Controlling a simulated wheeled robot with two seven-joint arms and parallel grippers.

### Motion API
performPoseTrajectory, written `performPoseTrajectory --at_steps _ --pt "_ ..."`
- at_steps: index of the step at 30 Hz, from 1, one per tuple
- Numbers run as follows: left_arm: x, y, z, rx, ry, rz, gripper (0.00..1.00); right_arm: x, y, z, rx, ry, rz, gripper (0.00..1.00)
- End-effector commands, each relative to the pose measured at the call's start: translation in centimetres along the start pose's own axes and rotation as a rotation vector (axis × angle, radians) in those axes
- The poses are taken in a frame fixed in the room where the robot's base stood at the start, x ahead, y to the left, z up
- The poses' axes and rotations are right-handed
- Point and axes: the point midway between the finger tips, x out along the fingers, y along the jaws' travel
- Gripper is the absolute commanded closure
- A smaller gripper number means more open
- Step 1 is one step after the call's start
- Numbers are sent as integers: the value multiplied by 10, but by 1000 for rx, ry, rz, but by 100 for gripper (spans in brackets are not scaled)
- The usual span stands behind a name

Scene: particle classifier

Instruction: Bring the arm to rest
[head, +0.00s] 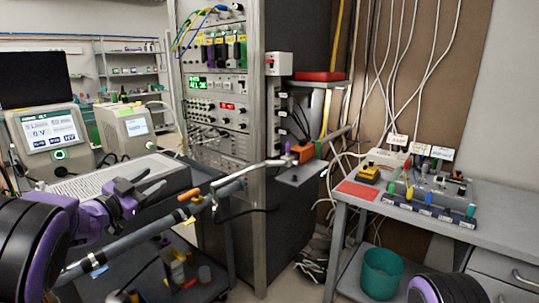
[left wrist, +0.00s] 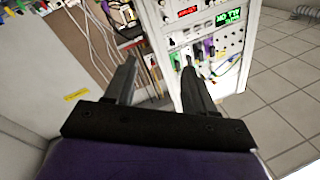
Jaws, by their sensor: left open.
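My left gripper (head: 150,187) is at the left in the head view, above the cart and in front of the white keyboard-like unit. Its two dark fingers point right and stand apart with nothing between them. In the left wrist view the gripper (left wrist: 158,75) also shows its fingers spread and empty, with the instrument rack behind them. A purple and black part of my right arm (head: 445,290) shows at the bottom right of the head view. My right gripper is not in view.
A tall instrument rack (head: 215,110) stands in the middle. A metal tube assembly (head: 215,195) runs close beside my left gripper. Two instruments with screens (head: 50,135) stand on the left. A grey table (head: 490,210) with cables and connectors stands right, above a teal bin (head: 381,272).

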Motion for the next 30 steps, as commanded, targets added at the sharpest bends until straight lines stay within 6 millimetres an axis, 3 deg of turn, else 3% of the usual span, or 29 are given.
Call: performPoseTrajectory --at_steps 8,11,14,18,21,25,30 --pt "-38 32 88 -253 -147 -193 45 -3 1 -1 0 -1 1 43" --pt "-63 56 130 -362 -240 -272 45 -5 1 -1 0 -1 1 43" --pt "-102 92 178 -483 -370 -365 45 -7 1 -2 0 -1 1 43" --pt "-171 153 236 -630 -584 -487 45 -10 1 -4 0 -1 1 43" --pt "-227 199 263 -713 -746 -563 45 -12 1 -4 0 -1 1 43" --pt "-305 259 281 -791 -968 -646 45 -15 2 -6 0 -1 1 43" --pt "-403 330 276 -851 -1248 -711 45 -19 2 -8 0 -1 1 43"
